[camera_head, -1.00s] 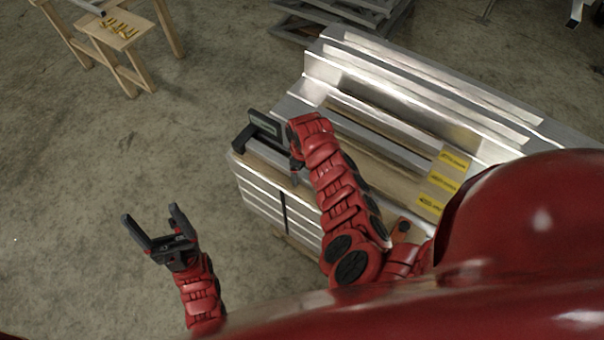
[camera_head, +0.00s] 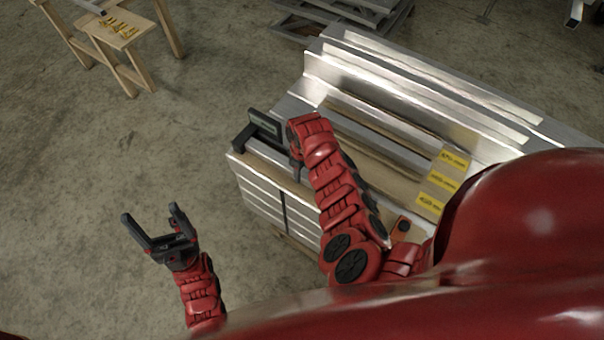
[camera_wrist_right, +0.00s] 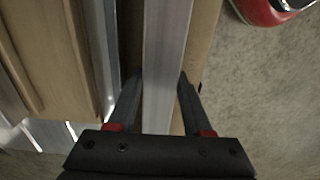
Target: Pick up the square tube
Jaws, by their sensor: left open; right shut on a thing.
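The square tube (camera_wrist_right: 168,40) is a long, plain silver bar running up the right wrist view. My right gripper (camera_wrist_right: 160,76) is shut on it, with one black finger on each side and the fingertips against its sides. In the head view my right gripper (camera_head: 246,132) is at the left end of the metal stack, and my right arm hides much of the tube there. I cannot tell whether the tube is lifted. My left gripper (camera_head: 147,224) is open and empty above the bare floor, left of the stack.
The stack of aluminium profiles (camera_head: 400,85) lies beside me, with wooden boards between. Yellow labels (camera_head: 445,180) mark its right part. A wooden stand (camera_head: 112,32) is at the upper left and a grey metal frame (camera_head: 350,12) at the top.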

